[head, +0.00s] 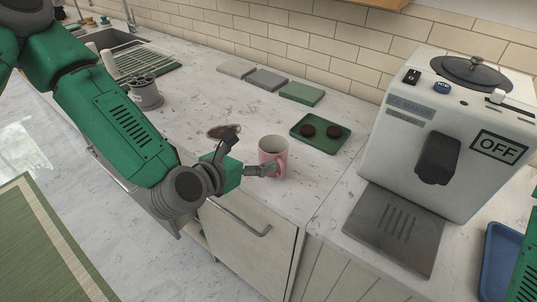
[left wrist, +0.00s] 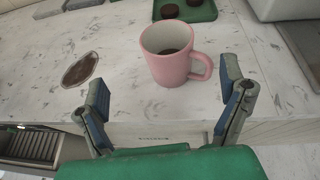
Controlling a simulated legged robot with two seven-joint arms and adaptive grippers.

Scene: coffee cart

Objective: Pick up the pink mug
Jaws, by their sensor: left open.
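The pink mug (head: 273,152) stands upright on the marble counter near its front edge. In the left wrist view the mug (left wrist: 167,62) has its handle on the right and something brown at the bottom inside. My left gripper (head: 250,158) is at the mug in the head view, with a finger overlapping its lower front. In the left wrist view the fingers of my left gripper (left wrist: 170,95) are spread wide and empty, with the mug ahead, between and beyond the fingertips. I cannot tell from the head view whether a finger touches the mug. My right gripper is out of view.
A green tray (head: 320,145) with two dark round pieces lies behind the mug. A blue tray (head: 497,265) is at the far right.

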